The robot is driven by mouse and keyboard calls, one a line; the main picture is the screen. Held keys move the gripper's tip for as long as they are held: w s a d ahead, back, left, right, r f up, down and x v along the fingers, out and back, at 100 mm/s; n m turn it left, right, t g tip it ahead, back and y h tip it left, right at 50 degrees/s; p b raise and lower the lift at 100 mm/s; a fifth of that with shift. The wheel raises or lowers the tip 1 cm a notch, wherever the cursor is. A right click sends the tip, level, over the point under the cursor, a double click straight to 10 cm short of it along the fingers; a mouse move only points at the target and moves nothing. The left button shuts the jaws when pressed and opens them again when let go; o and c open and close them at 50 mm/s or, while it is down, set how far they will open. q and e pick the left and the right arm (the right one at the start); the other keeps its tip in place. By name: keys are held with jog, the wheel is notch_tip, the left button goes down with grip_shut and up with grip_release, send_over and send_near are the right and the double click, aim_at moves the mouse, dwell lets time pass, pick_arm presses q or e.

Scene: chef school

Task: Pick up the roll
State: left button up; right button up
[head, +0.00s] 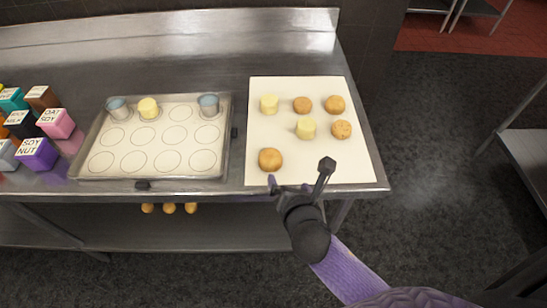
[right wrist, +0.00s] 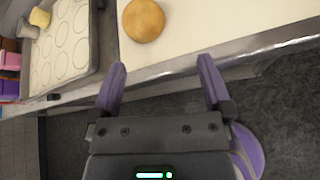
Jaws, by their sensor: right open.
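Several round brown rolls lie on a white board (head: 260,129) on the steel table. The nearest roll (head: 270,159) sits at the board's front left, and it also shows at the top of the right wrist view (right wrist: 143,20). Other rolls are at the back middle (head: 302,104), back right (head: 335,104) and right (head: 341,129). My right gripper (head: 300,181) is open and empty at the table's front edge, just in front of and to the right of the nearest roll, apart from it. My left gripper does not show.
Two pale yellow cylinders (head: 269,104) (head: 306,128) stand on the board. Left is a tray (head: 228,140) with printed circles, two grey-blue cups (head: 208,105) (head: 118,107) and a yellow cylinder (head: 148,107). Labelled cartons (head: 57,123) stand far left. Several round items (head: 169,208) lie on the lower shelf.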

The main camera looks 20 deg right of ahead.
aim_at(272, 160)
jog(key=w+f+n+b, duration=0.1)
jog(key=w+n, duration=0.1)
jog(key=w, duration=0.1)
jog(key=w+f+n+t+b, duration=0.1)
jog(key=w+n, duration=0.1)
jog(key=w, duration=0.2)
jog(key=w+f+n+y+b, duration=0.1)
jog(key=w+n+b, duration=0.1)
jog(key=w, duration=0.1)
jog(key=shift+w+a+f+t, duration=0.25)
jog(key=shift+w+a+t, duration=0.05)
jog(key=shift+w+a, duration=0.1)
jog(key=shift+w, duration=0.25)
jog(key=shift+r, duration=0.15)
jog(key=c, duration=1)
